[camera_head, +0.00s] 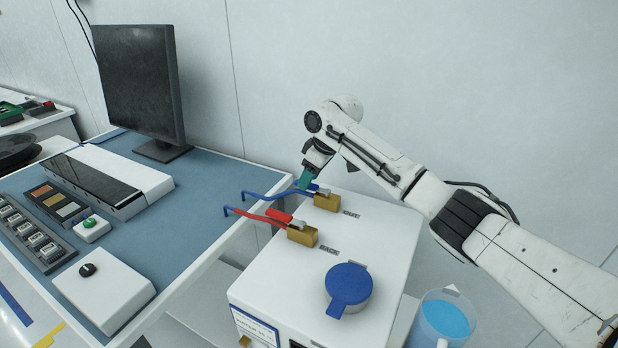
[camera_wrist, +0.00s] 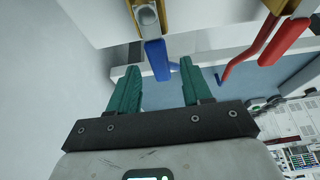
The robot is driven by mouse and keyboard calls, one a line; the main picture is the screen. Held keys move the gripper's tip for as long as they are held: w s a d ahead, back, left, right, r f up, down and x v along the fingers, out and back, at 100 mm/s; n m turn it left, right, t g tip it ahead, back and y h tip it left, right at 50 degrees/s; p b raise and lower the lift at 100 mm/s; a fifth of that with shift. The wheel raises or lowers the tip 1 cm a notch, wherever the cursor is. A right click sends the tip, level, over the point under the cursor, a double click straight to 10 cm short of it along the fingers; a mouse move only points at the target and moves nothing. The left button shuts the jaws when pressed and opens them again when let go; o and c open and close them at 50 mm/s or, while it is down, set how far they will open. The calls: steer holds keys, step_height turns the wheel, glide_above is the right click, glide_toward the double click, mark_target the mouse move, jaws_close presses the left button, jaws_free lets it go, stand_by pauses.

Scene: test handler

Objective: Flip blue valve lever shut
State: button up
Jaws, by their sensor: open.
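The blue valve lever (camera_wrist: 157,62) sticks out from a brass valve body at the top of the wrist view. In the head view the brass valve (camera_head: 327,202) stands on the white box, with the lever largely hidden by my fingers. My gripper (camera_wrist: 159,67) is open, with its two teal fingers on either side of the lever's end in the wrist view. I cannot tell whether either finger touches it. In the head view my gripper (camera_head: 303,182) is at the back left of the valve, pointing down.
A second brass valve (camera_head: 302,236) with a red lever (camera_head: 279,216) stands nearer on the white box (camera_head: 385,245). Blue and red hoses run left from the valves. A blue round cap (camera_head: 348,287) and a jug of blue liquid (camera_head: 443,318) are in front. A monitor (camera_head: 140,85) stands left.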

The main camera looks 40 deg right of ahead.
steer(key=shift+w+f, duration=0.1)
steer(key=shift+f, duration=0.3)
jaws_close()
stand_by(0.5)
